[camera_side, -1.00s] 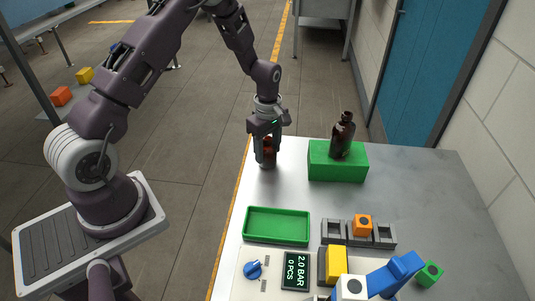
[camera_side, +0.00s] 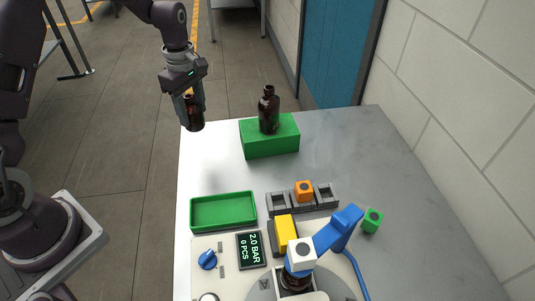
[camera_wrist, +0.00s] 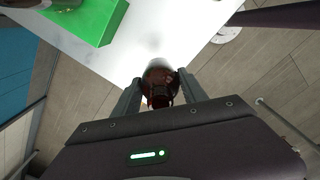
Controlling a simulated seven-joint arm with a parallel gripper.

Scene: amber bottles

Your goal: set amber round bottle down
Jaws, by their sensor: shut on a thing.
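An amber round bottle (camera_side: 194,119) is held between the fingers of my gripper (camera_side: 192,107), near the back left corner of the grey table (camera_side: 330,160). It is dark brown, close to upright with a slight tilt. Its base looks a little above the table top, with a faint shadow on the table nearer the front. In the wrist view the bottle (camera_wrist: 160,82) sits between both fingers, its mouth towards my gripper (camera_wrist: 158,92); the bright table lies behind it. The fingers hide part of its upper body.
Another dark bottle (camera_side: 269,112) stands on a green block (camera_side: 272,144) to the right. In front are a green tray (camera_side: 223,226), a grey holder with an orange cube (camera_side: 304,191), and a blue-armed machine (camera_side: 336,230). The table between block and tray is bare.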

